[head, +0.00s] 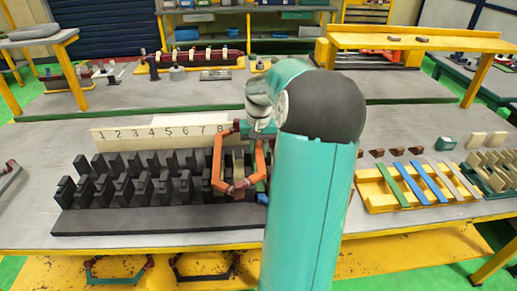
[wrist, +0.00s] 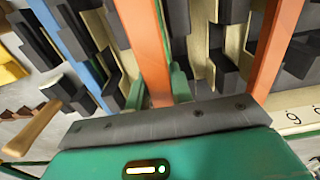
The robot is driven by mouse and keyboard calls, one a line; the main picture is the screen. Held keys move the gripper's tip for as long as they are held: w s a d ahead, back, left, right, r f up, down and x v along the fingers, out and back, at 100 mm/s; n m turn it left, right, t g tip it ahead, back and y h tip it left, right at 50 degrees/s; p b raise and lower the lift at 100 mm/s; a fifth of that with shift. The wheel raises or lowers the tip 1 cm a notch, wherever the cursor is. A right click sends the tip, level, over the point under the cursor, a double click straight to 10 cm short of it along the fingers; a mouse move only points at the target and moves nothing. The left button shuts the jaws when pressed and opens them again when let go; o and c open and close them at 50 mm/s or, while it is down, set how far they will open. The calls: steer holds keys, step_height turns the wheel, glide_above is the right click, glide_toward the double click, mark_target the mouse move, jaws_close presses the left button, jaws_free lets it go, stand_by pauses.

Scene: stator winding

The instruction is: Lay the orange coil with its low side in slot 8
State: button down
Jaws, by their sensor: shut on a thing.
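The orange coil (head: 217,158) is a six-sided loop with dark red ends, over the right part of the black toothed stator block (head: 130,222). Its left side lies below the number 8 (head: 220,129) on the strip, close to the teeth; I cannot tell how deep it sits. In the wrist view my gripper (wrist: 158,92) has its green fingers on both sides of one orange side (wrist: 147,42). The other side (wrist: 275,55) runs apart at the right. In the head view my arm hides most of the gripper and the slots to the right.
The cream number strip (head: 150,133) stands behind the block. A blue strip (wrist: 72,38) lies among the teeth in the wrist view. A yellow rack (head: 375,190) with coloured strips stands right of my arm.

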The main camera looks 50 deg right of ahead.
steer(key=shift+f, duration=2.2)
steer(key=shift+f, duration=0.35)
steer(key=shift+f, duration=0.1)
steer(key=shift+f, duration=0.2)
